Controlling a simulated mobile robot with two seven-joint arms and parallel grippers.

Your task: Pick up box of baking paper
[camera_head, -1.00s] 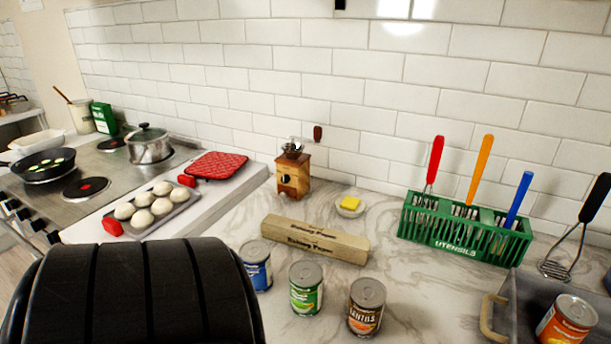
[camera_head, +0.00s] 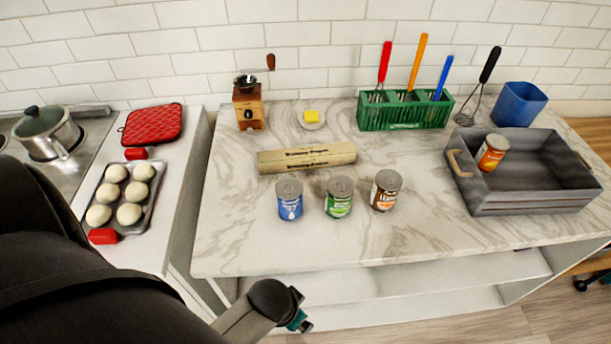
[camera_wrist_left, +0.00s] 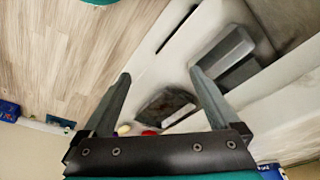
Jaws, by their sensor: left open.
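The box of baking paper (camera_head: 307,158) is a long, tan box lying on the marble counter, behind a row of three cans. My left arm comes in from the left, and its wrist end with a teal part (camera_head: 298,318) is low in front of the counter's front edge, apart from the box. In the left wrist view my left gripper (camera_wrist_left: 165,85) has its two fingers spread with nothing held between them. The box cannot be made out in that view. My right gripper is not in view.
A blue can (camera_head: 289,203), a green can (camera_head: 339,199) and a brown can (camera_head: 385,192) stand in front of the box. A grey crate (camera_head: 520,200) is at right. A wooden grinder (camera_head: 248,107), a butter dish (camera_head: 311,125) and a green utensil holder (camera_head: 400,114) stand behind.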

